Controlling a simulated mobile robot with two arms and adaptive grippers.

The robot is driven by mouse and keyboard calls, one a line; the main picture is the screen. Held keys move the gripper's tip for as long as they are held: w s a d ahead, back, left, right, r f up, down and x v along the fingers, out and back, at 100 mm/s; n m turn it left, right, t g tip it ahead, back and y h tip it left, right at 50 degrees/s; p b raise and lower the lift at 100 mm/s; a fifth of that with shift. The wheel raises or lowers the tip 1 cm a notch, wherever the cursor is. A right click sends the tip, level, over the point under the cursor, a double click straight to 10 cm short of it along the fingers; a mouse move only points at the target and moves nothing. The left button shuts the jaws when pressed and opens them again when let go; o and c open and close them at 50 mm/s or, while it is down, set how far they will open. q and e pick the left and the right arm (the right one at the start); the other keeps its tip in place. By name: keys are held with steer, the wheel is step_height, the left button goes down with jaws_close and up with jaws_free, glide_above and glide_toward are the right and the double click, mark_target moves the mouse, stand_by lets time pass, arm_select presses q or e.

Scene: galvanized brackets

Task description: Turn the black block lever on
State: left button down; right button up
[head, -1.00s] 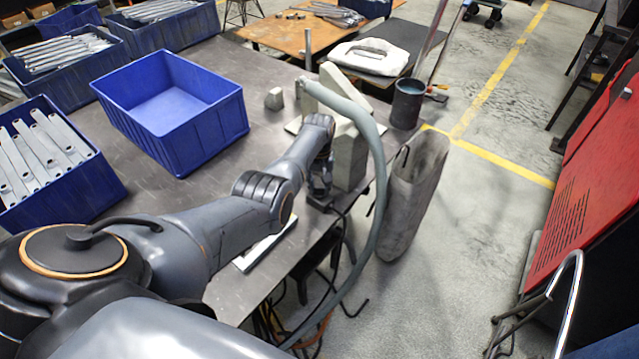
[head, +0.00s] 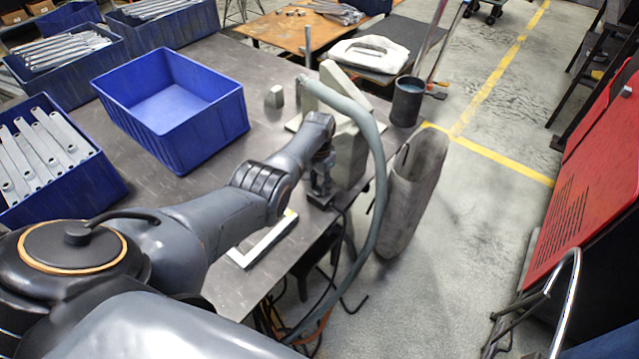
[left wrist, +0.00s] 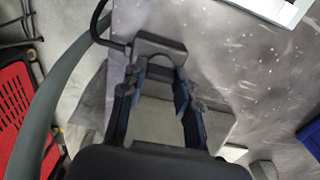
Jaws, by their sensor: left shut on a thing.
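The black block (head: 320,199) sits near the right edge of the grey metal table, with a dark cable beside it. It also shows in the left wrist view as a dark grey block (left wrist: 160,48) with a cable at its left. My left gripper (head: 321,184) reaches down over the block. In the left wrist view its fingers (left wrist: 158,82) point at the block, one to each side, and are shut on the lever. The lever itself is mostly hidden between the fingertips, so I cannot tell its angle. My right gripper is not in view.
An empty blue bin (head: 171,109) and a blue bin of metal brackets (head: 62,177) stand on the table (head: 215,190). A grey hose (head: 381,180) curves close past my gripper. Behind it are a grey upright stand (head: 350,158) and a dark cup (head: 407,101). A pale L-shaped bracket (head: 262,243) lies nearer.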

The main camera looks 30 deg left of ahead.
mark_target(320, 186)
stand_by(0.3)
arm_select(q)
steer(key=c, duration=1)
jaws_free()
steer(key=shift+o, duration=0.2)
step_height(320, 186, up, 12)
